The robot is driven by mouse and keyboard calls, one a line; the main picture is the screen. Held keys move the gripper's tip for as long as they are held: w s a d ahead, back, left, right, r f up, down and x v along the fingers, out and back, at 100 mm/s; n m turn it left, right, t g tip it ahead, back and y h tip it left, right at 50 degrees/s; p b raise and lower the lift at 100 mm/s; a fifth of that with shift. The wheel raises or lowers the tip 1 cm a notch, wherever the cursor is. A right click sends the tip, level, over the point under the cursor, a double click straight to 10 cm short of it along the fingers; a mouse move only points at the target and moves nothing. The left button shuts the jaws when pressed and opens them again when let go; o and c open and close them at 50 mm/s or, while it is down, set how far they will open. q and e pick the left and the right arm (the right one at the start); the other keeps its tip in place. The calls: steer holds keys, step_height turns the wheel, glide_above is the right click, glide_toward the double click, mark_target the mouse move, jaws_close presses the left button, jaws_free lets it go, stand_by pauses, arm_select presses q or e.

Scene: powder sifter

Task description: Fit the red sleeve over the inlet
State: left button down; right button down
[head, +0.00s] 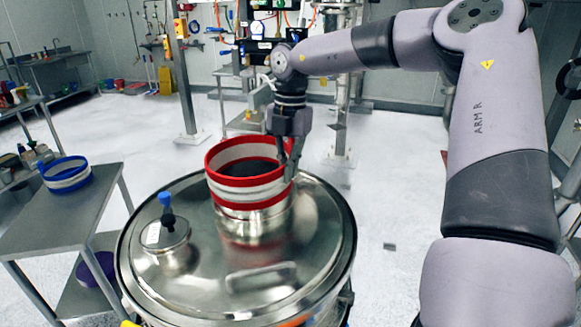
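The red sleeve (245,189), a white band with red edges, is at the metal inlet (253,218) on the round steel lid. Its lower red edge is around or just above the inlet's top; I cannot tell how far down it sits. Its opening faces up and looks dark inside. My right gripper (288,172) points down at the sleeve's right rim, one finger inside and one outside, and appears closed on the wall. The inlet's upper part is hidden by the sleeve. My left gripper is not in view.
The steel lid (185,288) has a small capped port (165,236) with a blue knob on the left and a handle (261,277) in front. A blue-edged sleeve (67,178) lies on the metal table (45,222) at left. A purple item (96,269) is on its lower shelf.

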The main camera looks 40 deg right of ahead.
steer(key=shift+a+f, duration=0.35)
steer(key=shift+r, duration=0.15)
stand_by(0.3)
steer(key=shift+r, duration=0.1)
steer(key=shift+d+y+p, duration=0.1)
steer(key=shift+y+p, duration=0.3)
steer(key=shift+y, duration=0.1)
steer(key=shift+w+n+y+p, duration=0.1)
steer(key=shift+n+y+p, duration=0.2)
steer(key=shift+n+p, duration=0.15)
stand_by(1.0)
steer(key=shift+f, duration=0.25)
steer(key=shift+w+r, duration=0.1)
steer(key=shift+r, duration=0.15)
stand_by(0.7)
